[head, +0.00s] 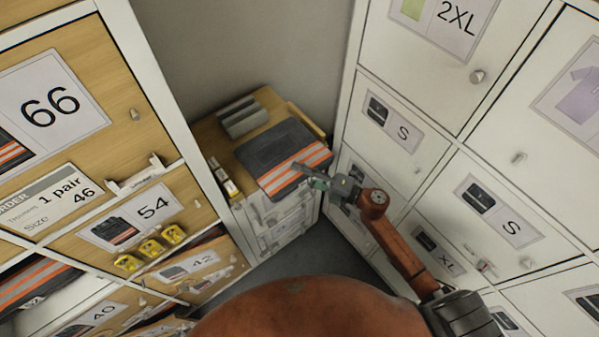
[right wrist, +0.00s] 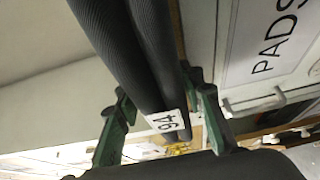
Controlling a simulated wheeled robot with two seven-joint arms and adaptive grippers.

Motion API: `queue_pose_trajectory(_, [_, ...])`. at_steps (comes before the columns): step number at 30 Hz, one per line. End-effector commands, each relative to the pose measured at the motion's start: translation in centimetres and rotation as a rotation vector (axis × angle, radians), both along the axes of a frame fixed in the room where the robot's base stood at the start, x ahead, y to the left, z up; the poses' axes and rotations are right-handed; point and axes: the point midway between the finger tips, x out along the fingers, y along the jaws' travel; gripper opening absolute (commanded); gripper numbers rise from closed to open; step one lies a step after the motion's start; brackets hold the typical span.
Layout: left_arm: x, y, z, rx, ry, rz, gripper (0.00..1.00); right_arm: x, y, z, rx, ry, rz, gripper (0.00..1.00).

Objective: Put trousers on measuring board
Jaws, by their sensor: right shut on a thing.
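The folded trousers (head: 283,150) are dark grey with orange and pale reflective stripes. In the head view they are over the wooden top of a low cabinet in the corner. My right gripper (head: 316,181) is shut on their near right edge. In the right wrist view the dark folded layers (right wrist: 125,50) pass between the green fingers (right wrist: 160,115), with a white number tag (right wrist: 166,122) on them. I cannot tell whether the trousers rest on the top or hang just above it. A light wooden edge (head: 308,119) behind them may be the measuring board, mostly hidden. My left gripper is not in view.
Grey blocks (head: 242,117) stand at the back of the low cabinet's top (head: 210,135). Wooden size-labelled lockers (head: 92,60) rise on the left, white lockers (head: 440,90) on the right. A PADS label (right wrist: 268,40) shows in the wrist view.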

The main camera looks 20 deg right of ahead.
Motion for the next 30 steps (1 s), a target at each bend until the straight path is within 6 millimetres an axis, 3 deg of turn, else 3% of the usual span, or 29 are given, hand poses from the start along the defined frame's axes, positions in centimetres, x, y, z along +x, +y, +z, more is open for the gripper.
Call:
queue_pose_trajectory(7, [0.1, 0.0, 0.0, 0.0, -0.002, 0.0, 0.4, 0.0, 0.0, 0.2, 0.0, -0.003, -0.001, 0.0])
queue_pose_trajectory(8, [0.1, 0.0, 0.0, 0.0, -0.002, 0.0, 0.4, 0.0, -0.1, -0.1, -0.001, 0.001, -0.002, 0.37])
queue_pose_trajectory(15, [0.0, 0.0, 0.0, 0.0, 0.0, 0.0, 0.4, 0.0, -0.1, 0.0, -0.001, 0.001, -0.001, 0.53])
queue_pose_trajectory(24, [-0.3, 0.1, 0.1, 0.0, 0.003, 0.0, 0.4, -0.1, -0.1, 0.1, -0.002, 0.001, -0.002, 0.53])
queue_pose_trajectory(30, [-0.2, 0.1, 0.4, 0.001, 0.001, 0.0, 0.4, -1.8, -1.9, 0.1, -0.003, 0.003, -0.002, 0.53])
